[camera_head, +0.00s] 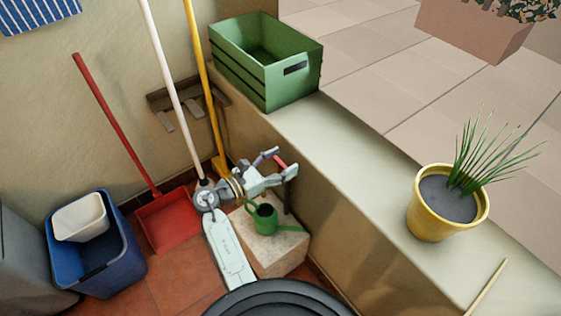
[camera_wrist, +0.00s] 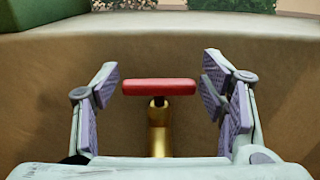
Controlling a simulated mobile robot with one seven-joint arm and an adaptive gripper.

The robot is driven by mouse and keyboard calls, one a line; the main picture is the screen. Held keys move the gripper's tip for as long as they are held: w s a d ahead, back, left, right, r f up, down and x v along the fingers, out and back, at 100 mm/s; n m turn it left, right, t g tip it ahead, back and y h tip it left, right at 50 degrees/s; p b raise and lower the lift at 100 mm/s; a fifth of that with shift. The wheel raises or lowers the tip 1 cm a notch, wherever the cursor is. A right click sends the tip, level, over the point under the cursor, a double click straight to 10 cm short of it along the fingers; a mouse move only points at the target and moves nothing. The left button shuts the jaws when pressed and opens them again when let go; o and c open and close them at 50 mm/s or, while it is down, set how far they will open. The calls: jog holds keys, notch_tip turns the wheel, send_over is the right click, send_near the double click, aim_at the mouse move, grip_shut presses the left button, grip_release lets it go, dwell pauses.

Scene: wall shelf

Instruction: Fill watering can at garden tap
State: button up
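The garden tap has a red bar handle (camera_wrist: 158,86) on a brass body (camera_wrist: 158,130) in the wrist view. My gripper (camera_wrist: 160,78) is open, with one finger on each side of the red handle and a visible gap to both. In the head view my gripper (camera_head: 279,162) is in front of the low wall, and a bit of the red handle (camera_head: 281,164) shows between its fingers. The green watering can (camera_head: 265,219) stands upright on a pale stone block (camera_head: 284,262) below my gripper, its spout pointing right. The tap's outlet is mostly hidden by my arm.
A green crate (camera_head: 290,90) and a yellow plant pot (camera_head: 437,222) stand on the wall ledge (camera_head: 350,150), with a thin stick at lower right. At left are a blue bin (camera_head: 118,262), a red dustpan (camera_head: 168,222) and long-handled tools leaning on the wall.

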jog(key=shift+o, duration=0.3)
jog(key=v, duration=1.2)
